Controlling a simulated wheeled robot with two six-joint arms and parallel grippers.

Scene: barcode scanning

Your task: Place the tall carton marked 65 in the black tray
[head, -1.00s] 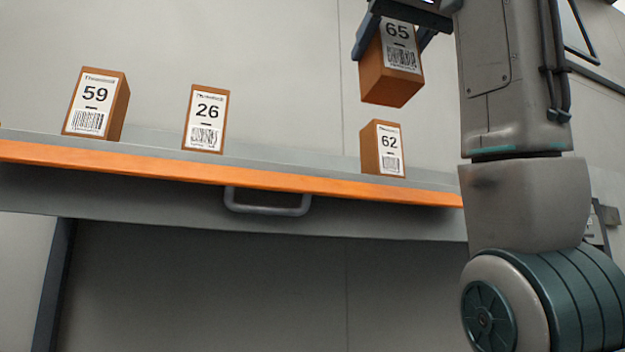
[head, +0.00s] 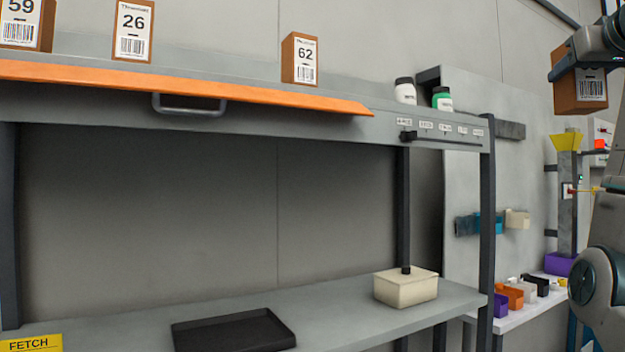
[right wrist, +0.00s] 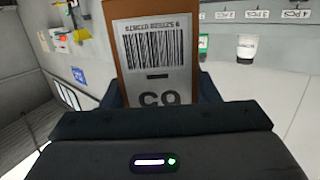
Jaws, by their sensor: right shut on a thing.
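The tall carton marked 65 (head: 580,93) is brown with a white barcode label. My right gripper (head: 590,50) is shut on its upper part and holds it in the air at the upper right of the head view. In the right wrist view the carton (right wrist: 152,50) shows upside down between the fingers (right wrist: 158,88), its number partly hidden by the gripper. The black tray (head: 235,333) lies empty on the lower shelf, at the bottom of the head view, far left of and below the carton. My left gripper is not in view.
Cartons 59 (head: 22,22), 26 (head: 132,32) and 62 (head: 300,58) stand on the upper shelf, with an orange front edge (head: 180,87). A cream box (head: 406,290) sits right of the tray. A yellow FETCH sign (head: 32,343) is at the left. A side table (head: 520,313) holds small bins.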

